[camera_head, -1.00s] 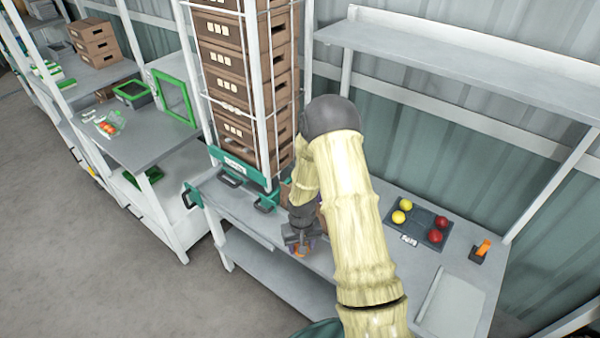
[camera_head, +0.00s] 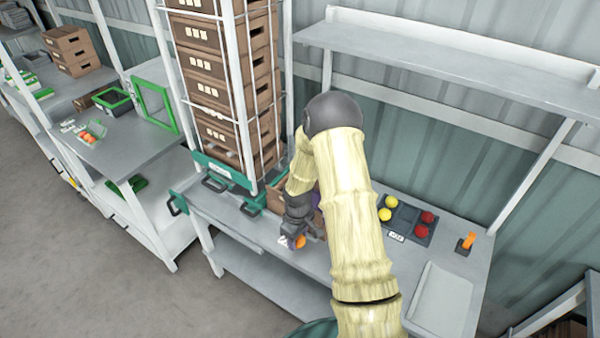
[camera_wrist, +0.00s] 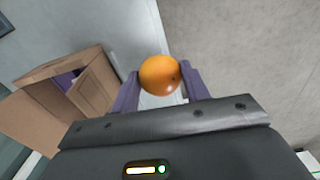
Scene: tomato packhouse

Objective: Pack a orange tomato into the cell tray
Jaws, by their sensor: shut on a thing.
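An orange tomato (camera_wrist: 160,75) is held between the two purple fingers of my gripper (camera_wrist: 158,88) in the wrist view. In the head view my gripper (camera_head: 295,242) is above the front edge of the bench, with the orange tomato (camera_head: 300,241) at its tip. The dark cell tray (camera_head: 405,220) lies on the bench to the right of my arm. Two yellow tomatoes (camera_head: 387,208) sit in its left cells and two red tomatoes (camera_head: 424,225) in its right cells. Its middle cells look empty.
An open cardboard box (camera_wrist: 90,85) stands close beside my gripper, partly hidden by my arm in the head view. A rack of stacked brown crates (camera_head: 215,90) stands behind it. An orange-handled item (camera_head: 466,243) and a pale board (camera_head: 442,300) lie right of the tray.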

